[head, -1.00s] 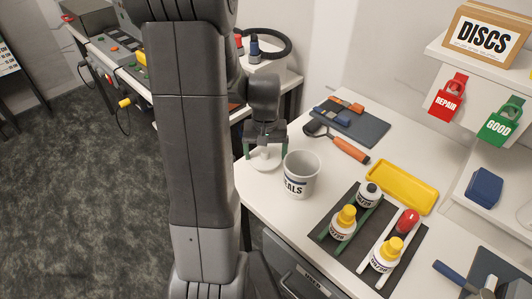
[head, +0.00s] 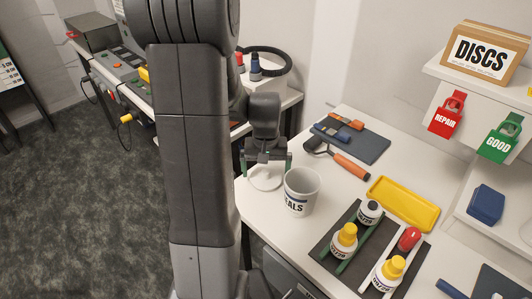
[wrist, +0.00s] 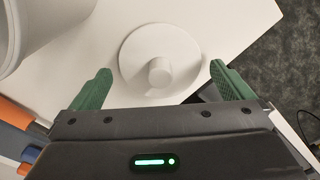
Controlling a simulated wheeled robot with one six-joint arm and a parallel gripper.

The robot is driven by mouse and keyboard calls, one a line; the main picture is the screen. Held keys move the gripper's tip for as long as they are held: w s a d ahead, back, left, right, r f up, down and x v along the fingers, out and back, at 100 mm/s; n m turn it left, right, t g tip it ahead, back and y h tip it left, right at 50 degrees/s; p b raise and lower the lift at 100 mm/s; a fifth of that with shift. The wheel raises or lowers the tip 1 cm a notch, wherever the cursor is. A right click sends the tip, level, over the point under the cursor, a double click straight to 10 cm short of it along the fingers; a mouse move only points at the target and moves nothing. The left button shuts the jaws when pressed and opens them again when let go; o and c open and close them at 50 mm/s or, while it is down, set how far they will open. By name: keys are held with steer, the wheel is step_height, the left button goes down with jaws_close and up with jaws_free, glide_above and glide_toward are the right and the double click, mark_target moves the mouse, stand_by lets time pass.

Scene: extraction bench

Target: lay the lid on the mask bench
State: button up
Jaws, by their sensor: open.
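The lid is a round white disc with a central knob (wrist: 160,72). It lies flat on the white bench top (head: 345,222), close to the bench's edge and left of the SEALS cup, and also shows in the head view (head: 266,184). My gripper (head: 267,167) is over the lid with its green fingers spread wide. In the wrist view the open fingers (wrist: 164,85) stand on either side of the knob, apart from it. The near part of the lid's rim comes close to my gripper body.
The grey SEALS cup (head: 301,192) stands just right of the lid. Further right are a yellow tray (head: 403,204), a dark mat with several bottles (head: 345,240), and an orange-handled tool (head: 350,166). The bench edge drops to the floor at the left.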

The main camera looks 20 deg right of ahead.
mark_target(266, 171)
step_height(266, 171, up, 11)
steer(key=shift+r, duration=0.15)
